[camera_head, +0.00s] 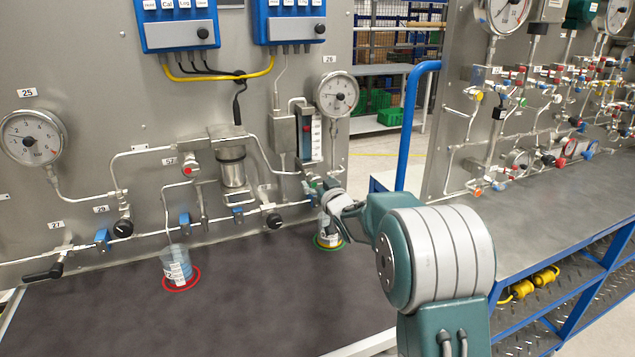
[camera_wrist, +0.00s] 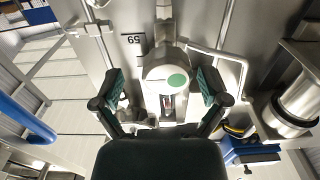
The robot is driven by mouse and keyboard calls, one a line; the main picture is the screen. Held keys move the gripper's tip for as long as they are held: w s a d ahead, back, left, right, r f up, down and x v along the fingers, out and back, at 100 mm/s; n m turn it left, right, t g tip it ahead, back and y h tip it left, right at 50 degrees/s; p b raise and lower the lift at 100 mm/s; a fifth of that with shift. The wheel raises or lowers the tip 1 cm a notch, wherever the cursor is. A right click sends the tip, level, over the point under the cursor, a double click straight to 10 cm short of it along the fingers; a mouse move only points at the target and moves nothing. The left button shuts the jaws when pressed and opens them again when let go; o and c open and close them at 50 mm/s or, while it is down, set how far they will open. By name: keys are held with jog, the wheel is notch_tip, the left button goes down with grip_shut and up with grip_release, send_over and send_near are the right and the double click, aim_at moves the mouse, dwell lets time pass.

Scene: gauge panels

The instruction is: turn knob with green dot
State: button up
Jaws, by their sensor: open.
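The knob with the green dot (camera_wrist: 172,82) is a pale round knob on the panel, seen near the middle of the wrist view. My gripper (camera_wrist: 158,92) is open, with one dark green finger on each side of the knob. A gap shows between each finger and the knob, and how deep the fingers reach around it is unclear. In the head view my gripper (camera_head: 328,192) is at the panel's right part, below the gauge marked 26, and it hides the green-dot knob there.
A knob with a red dot (camera_head: 188,170) sits left on the same panel. A beaker (camera_head: 176,264) stands in a red ring on the dark bench (camera_head: 250,290), and another container stands in a green ring (camera_head: 328,241) below my gripper. A blue rail (camera_head: 408,125) rises right of the panel.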

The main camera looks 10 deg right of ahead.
jog(key=shift+w+a, duration=0.15)
jog(key=shift+w, duration=0.15)
jog(key=shift+w+a, duration=0.1)
jog(key=shift+a, duration=0.35)
jog(key=shift+d, duration=0.25)
jog(key=c, duration=1.1)
jog(key=shift+c, duration=0.2)
jog(key=shift+a+n, duration=0.15)
jog(key=shift+n, duration=1.55)
jog(key=o, duration=1.1)
jog(key=shift+o, duration=0.2)
